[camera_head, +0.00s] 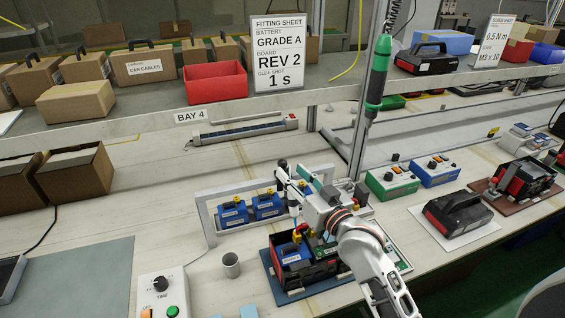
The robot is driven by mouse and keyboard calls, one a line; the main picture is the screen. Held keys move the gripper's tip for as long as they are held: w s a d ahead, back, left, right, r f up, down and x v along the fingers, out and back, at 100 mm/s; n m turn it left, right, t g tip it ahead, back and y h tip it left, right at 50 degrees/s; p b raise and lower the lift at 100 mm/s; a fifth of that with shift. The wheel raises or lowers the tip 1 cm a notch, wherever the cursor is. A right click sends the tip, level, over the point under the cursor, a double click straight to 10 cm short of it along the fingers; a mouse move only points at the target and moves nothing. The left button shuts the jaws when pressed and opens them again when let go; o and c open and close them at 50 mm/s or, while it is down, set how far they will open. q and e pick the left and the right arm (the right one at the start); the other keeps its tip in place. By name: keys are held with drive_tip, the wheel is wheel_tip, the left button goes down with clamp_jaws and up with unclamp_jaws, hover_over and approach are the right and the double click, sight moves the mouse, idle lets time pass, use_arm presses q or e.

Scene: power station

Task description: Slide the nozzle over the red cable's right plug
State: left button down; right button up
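My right gripper (296,190) reaches in from the lower right and hangs over an open black and red case (322,270). Slim dark and pale parts at its tip point down towards the case; I cannot tell fingers from nozzle there, nor whether it is shut on something. The case holds a blue battery (292,255). Small yellow and red pieces (298,235) show at the battery's top, just below the gripper. The red cable and its right plug are too small and too covered to make out. My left gripper is not in view.
Blue batteries (233,214) stand in a pale rack behind the case. A grey cup (231,265) and a control box with knob and buttons (163,295) are to the left. A green-handled tool (378,75) hangs above. A closed black case (458,214) lies right.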

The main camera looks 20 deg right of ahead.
sight(286, 166)
drive_tip(key=x, duration=0.6)
drive_tip(key=shift+s, duration=0.1)
drive_tip(key=shift+d, duration=0.1)
clamp_jaws()
